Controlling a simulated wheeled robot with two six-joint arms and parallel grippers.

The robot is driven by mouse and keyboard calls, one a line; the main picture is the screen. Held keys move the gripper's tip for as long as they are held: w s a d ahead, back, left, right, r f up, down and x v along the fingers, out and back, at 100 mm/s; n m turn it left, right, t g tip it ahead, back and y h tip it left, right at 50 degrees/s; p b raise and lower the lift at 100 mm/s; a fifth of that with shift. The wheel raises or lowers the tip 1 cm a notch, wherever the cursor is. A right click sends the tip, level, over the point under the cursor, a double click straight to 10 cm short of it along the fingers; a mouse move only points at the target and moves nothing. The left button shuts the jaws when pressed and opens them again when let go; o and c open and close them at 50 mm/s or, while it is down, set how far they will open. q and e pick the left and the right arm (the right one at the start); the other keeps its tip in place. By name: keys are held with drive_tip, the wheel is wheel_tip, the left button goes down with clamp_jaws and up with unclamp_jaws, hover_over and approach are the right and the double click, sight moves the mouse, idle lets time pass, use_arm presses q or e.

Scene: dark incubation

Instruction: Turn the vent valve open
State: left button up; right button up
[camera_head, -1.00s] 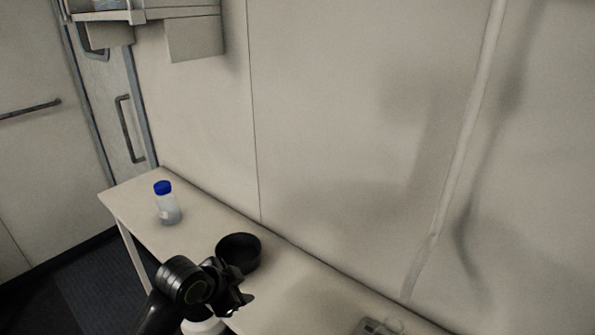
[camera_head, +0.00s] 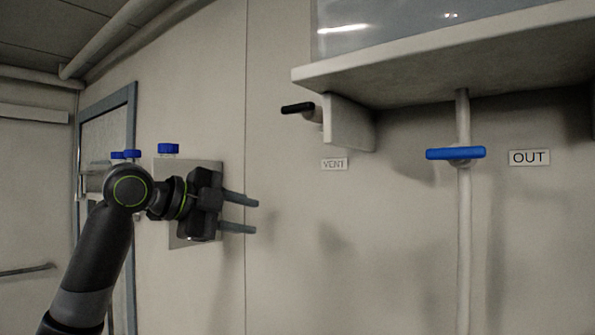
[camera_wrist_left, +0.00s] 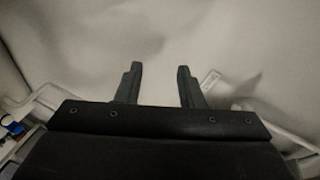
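The vent valve's black handle (camera_head: 298,108) is on the wall, left of the shelf bracket and above the VENT label (camera_head: 334,164). The handle lies roughly level. My left gripper (camera_head: 248,215) is below and to the left of the handle, apart from it, with its fingers pointing right. The fingers are spread and nothing is between them. In the left wrist view the left gripper (camera_wrist_left: 158,85) shows two parted fingers against pale wall. My right gripper is not in view.
A blue valve handle (camera_head: 455,153) on a vertical pipe (camera_head: 464,230) is at the right, beside an OUT label (camera_head: 529,157). The wall below the VENT label is clear.

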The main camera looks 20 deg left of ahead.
use_arm(q)
drive_tip(key=s+a+r+m+h, duration=0.1)
drive_tip(key=s+r, duration=0.2)
drive_tip(key=r, duration=0.2)
drive_tip(key=s+r+m+h, duration=0.1)
drive_tip(key=s+r+m, duration=0.15)
drive_tip(key=r, duration=0.35)
drive_tip(key=m+t+h, duration=0.1)
drive_tip(key=m+h, duration=0.1)
approach(292, 108)
drive_tip(key=shift+n, duration=0.35)
drive_tip(key=p+x, duration=0.8)
drive_tip(key=x, duration=0.2)
drive_tip(key=shift+r, duration=0.15)
drive_tip(key=shift+w+d, duration=0.35)
drive_tip(key=shift+d, duration=0.05)
clamp_jaws()
